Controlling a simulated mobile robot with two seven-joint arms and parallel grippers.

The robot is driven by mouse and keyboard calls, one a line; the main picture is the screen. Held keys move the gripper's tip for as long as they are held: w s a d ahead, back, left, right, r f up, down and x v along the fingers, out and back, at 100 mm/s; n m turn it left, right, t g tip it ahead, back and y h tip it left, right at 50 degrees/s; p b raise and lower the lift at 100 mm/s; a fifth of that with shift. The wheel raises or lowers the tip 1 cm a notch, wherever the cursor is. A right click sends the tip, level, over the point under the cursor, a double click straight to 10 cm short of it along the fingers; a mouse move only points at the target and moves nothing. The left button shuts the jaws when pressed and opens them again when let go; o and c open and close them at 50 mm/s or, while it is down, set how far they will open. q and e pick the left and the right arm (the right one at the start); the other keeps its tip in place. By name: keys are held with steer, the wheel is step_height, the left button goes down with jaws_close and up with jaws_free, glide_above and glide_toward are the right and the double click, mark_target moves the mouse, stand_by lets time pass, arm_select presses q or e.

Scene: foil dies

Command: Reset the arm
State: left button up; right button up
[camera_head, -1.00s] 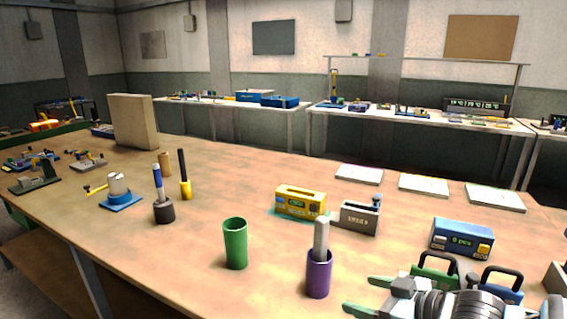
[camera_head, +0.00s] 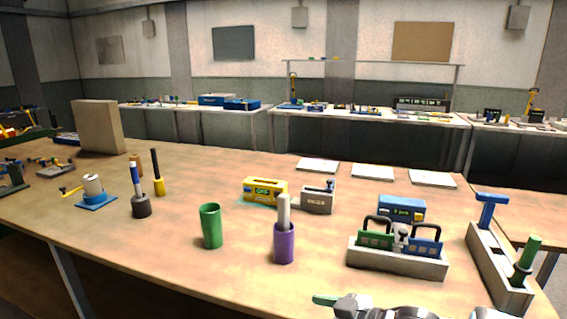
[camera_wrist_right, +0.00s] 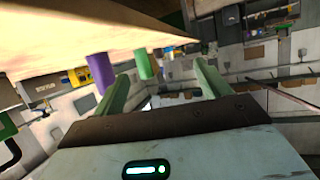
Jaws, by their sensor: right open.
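My right gripper (camera_wrist_right: 167,84) shows in the right wrist view as two green fingers spread apart, with nothing between them. In the head view only part of the right gripper (camera_head: 328,300) shows at the bottom edge, one green finger pointing left, near the table's front edge. The rest of that arm is cut off by the frame. My left arm and gripper are not in view.
The wooden table (camera_head: 150,260) carries a green cup (camera_head: 211,227), a purple holder (camera_head: 284,245) with a pale rod, and a grey rack (camera_head: 395,263) with green and blue handled pieces. A long tray (camera_head: 492,262) lies at the right. The front middle is clear.

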steer(key=s+a+f+m+t+y+p, duration=0.1)
steer(key=s+a+f, duration=0.2)
steer(key=s, duration=0.3)
steer(key=s+a+f+m+t+p, duration=0.1)
steer(key=s+a+f+m+p, duration=0.15)
steer(key=s, duration=0.35)
arm_select(q)
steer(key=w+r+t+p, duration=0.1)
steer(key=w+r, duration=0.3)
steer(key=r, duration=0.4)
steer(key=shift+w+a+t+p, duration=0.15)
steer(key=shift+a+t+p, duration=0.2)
steer(key=shift+p, duration=0.55)
arm_select(e)
steer(key=s+d+f+m+h, duration=0.1)
steer(key=s+d+f+h, duration=0.2)
steer(key=s+d+f, duration=0.2)
steer(key=s+d+f+m+h, duration=0.2)
steer(key=s+d+f+h, duration=0.2)
steer(key=s, duration=0.8)
steer(key=s+d+f+m+g+h, duration=0.1)
steer(key=s+d+f+m+h, duration=0.1)
steer(key=s+d+f, duration=0.5)
steer(key=s+d+h, duration=0.1)
steer(key=d, duration=0.3)
steer(key=shift+s+f, duration=0.2)
steer(key=shift+s, duration=0.15)
